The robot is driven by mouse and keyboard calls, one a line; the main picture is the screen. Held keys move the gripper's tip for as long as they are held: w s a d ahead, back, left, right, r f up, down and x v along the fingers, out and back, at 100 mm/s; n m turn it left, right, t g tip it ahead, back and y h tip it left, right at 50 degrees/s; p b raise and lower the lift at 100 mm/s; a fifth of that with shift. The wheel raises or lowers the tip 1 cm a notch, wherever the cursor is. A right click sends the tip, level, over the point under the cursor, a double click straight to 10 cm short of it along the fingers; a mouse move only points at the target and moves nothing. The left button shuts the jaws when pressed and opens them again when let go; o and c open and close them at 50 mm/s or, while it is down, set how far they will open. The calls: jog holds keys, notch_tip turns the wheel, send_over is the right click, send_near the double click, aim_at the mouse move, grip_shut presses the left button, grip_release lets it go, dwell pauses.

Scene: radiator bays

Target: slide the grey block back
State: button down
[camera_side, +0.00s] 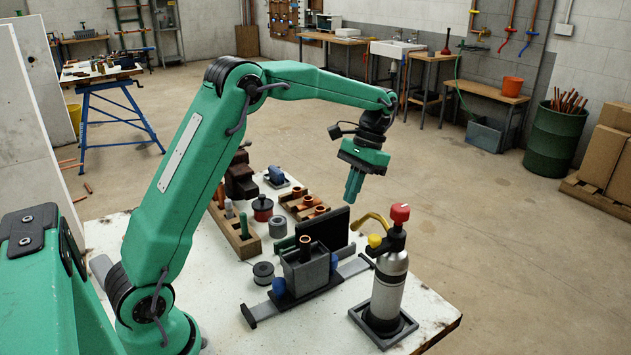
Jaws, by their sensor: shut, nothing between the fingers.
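The grey block (305,271) sits on a dark grey rail (266,309) that runs across the front part of the white worktop. The block has an opening in its top, and a copper-coloured pipe piece stands up from it. Small blue parts (279,287) show beside the block on both sides. My gripper (353,198) points down, above and to the right of the block, clear of it. Its green fingers are together with nothing between them. The underside of the block is hidden.
A black upright plate (334,228) stands just behind the block. A silver torch bottle (389,282) with a red knob stands in a dark tray at right. A wooden rack (240,236), a wire spool (263,273) and small tins lie to the left.

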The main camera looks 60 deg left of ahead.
aim_at(303, 240)
jog(key=x, duration=0.9)
jog(key=shift+a, duration=0.25)
jog(key=shift+s, duration=2)
jog(key=shift+s, duration=2.8)
jog(key=shift+w, duration=1.05)
jog(key=w, duration=0.3)
jog(key=shift+r, duration=0.15)
jog(key=v, duration=0.9)
jog(key=shift+d+r, duration=0.25)
jog(key=shift+r, duration=0.1)
